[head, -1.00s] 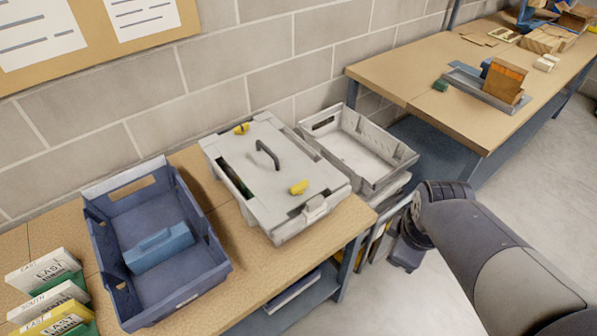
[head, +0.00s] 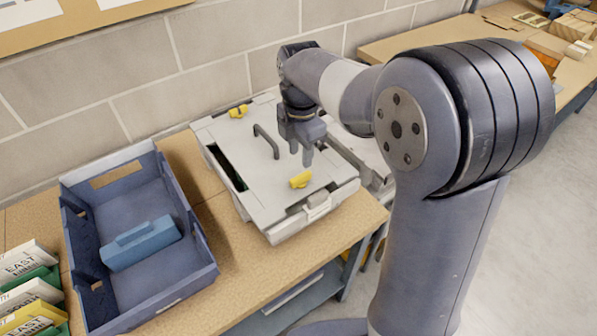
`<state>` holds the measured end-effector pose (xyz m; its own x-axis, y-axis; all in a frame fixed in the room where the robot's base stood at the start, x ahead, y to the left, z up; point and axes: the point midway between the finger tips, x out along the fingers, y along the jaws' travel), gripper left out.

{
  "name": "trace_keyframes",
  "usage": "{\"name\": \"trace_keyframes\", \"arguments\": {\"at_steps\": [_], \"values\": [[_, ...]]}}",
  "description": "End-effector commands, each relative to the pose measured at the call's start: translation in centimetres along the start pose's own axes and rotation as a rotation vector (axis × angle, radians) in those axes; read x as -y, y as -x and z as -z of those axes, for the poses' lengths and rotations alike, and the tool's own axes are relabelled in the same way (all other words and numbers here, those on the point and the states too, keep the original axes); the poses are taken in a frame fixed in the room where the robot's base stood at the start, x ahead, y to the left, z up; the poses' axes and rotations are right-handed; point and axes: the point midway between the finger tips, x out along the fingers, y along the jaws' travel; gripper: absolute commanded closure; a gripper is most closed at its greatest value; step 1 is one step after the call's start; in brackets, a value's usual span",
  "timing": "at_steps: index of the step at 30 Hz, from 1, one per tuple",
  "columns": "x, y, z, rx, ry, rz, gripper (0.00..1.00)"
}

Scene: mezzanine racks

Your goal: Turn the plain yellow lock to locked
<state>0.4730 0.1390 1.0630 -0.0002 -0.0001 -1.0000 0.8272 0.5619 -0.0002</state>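A light grey case with a flat lid (head: 235,135) stands on the wooden bench. A yellow lock (head: 300,179) sits near the lid's front edge and looks plain. A second yellow lock (head: 238,111) sits near the back edge and seems to carry a dark mark. The lock settings are too small to read. My gripper (head: 301,156) points down just above and behind the front lock, apart from it. Its two fingers look spread, with nothing between them.
A dark handle (head: 266,141) rises from the lid, left of my gripper. A blue crate (head: 75,190) holding a blue block (head: 141,243) stands to the left. A grey tray (head: 352,150) is behind my arm at the right. The brick wall is close behind.

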Motion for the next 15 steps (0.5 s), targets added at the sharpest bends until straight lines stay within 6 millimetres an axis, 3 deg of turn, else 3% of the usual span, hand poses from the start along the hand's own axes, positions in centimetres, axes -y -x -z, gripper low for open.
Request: {"name": "trace_keyframes", "arguments": {"at_steps": [9, 15], "values": [[0.1, -5.9, 0.0, -0.001, -0.002, 0.004, 0.64], [0.0, -7.6, 0.0, 0.000, -0.003, 0.001, 0.64]]}}
